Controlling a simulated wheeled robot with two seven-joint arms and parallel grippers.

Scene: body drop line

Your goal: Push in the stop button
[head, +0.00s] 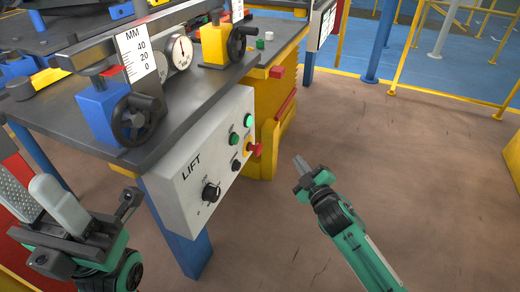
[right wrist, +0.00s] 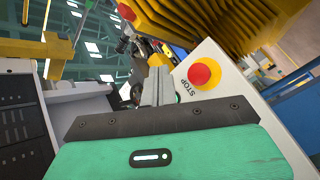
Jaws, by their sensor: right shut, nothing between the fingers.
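The red stop button (head: 256,149) stands out from a yellow base at the right end of the grey LIFT panel (head: 222,150). In the right wrist view a red button (right wrist: 199,74) on a yellow ring, marked STOP, shows to the right of my fingertips. My right gripper (head: 299,162) is shut and empty, to the right of the stop button in the head view and apart from it. Its fingers also show together in the right wrist view (right wrist: 158,75).
The panel also carries green buttons (head: 248,121) and a black knob (head: 211,192). The dark bench top (head: 190,105) with a blue block and handwheel (head: 135,118) is above it. A yellow cabinet (head: 262,100) stands behind. The brown floor (head: 370,140) at right is clear.

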